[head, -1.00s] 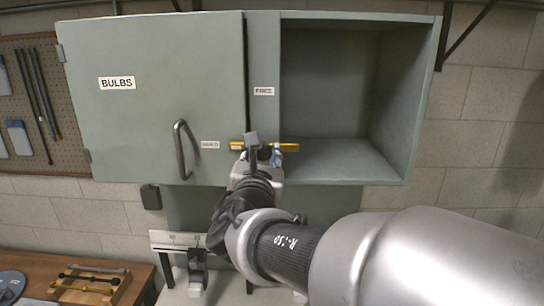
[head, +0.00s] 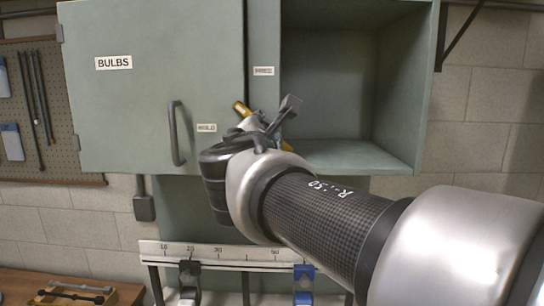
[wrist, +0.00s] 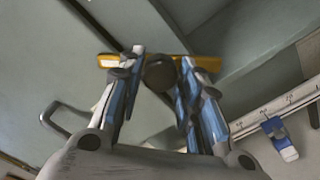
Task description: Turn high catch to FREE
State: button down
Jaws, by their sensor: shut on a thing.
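The high catch is a yellow bar (head: 241,108) on the narrow post between the BULBS door and the open shelf. It sits tilted, upper-left end high and lower-right end low; its middle is hidden behind my wrist in the head view. The wrist view shows the yellow bar (wrist: 207,63) crossing behind my fingers. My gripper (wrist: 161,65) is shut on the catch, one blue-sided finger on each side of a dark round knob. A small, blurred label (head: 264,71) is above the catch, and another label (head: 206,128) is left of it on the door.
The BULBS door (head: 150,90) is closed, with a dark handle (head: 176,133). The open shelf (head: 335,95) at right is empty. Below is a white numbered scale rail (head: 225,252) with a dark slider (head: 189,275) and a blue one (head: 304,280).

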jog(key=m+b, duration=0.9)
jog(key=shift+b, duration=0.4)
jog(key=shift+m, duration=0.4)
jog(key=c, duration=1.1)
grip_release()
jog(key=shift+s, duration=0.1)
jog(key=s, duration=0.7)
jog(key=shift+s+a, duration=0.15)
